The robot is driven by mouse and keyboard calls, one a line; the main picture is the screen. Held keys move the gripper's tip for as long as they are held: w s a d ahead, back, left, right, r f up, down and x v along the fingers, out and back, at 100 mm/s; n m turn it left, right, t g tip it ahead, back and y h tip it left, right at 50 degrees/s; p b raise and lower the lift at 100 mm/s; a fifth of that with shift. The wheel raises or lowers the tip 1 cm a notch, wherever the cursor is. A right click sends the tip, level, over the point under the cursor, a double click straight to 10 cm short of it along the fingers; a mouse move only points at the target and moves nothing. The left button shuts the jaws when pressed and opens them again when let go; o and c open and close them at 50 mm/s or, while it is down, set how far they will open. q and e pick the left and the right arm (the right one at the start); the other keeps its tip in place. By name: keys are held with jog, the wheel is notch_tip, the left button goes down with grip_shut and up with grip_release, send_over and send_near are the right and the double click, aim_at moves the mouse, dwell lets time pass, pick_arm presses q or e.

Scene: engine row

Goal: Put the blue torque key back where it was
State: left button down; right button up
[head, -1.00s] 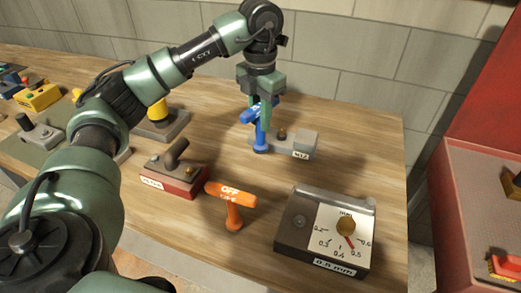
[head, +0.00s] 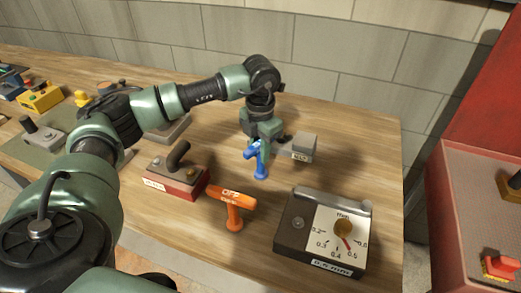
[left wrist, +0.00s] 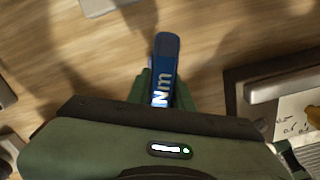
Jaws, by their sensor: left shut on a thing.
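The blue torque key (head: 260,169) is T-shaped and upright in the head view, its shaft pointing down. My left gripper (head: 262,141) is shut on its crossbar from above. In the left wrist view the key (left wrist: 165,55) shows the marking "Nm" and sits between the fingers of the gripper (left wrist: 160,88). I cannot tell whether the foot of the shaft touches the table. A grey block with a white label (head: 303,147) stands just behind and right of the key. My right gripper is not in view.
An orange T-handle key marked OFF (head: 232,207) stands in front. A dial gauge box (head: 290,243) is at front right, and a red-based lever box (head: 180,187) is at left. The wooden table (head: 370,150) is clear at right. A red cabinet (head: 470,130) stands beyond its right edge.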

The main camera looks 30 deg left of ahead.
pick_arm(q)
jog(key=c, duration=1.5)
grip_release()
jog(key=shift+f, duration=0.1)
jog(key=shift+c, duration=0.2)
jog(key=shift+o, duration=1.4)
jog(key=shift+r, duration=0.5)
notch_tip(320, 180, up, 11)
jog(key=b, duration=0.3)
jog(key=shift+r, duration=0.15)
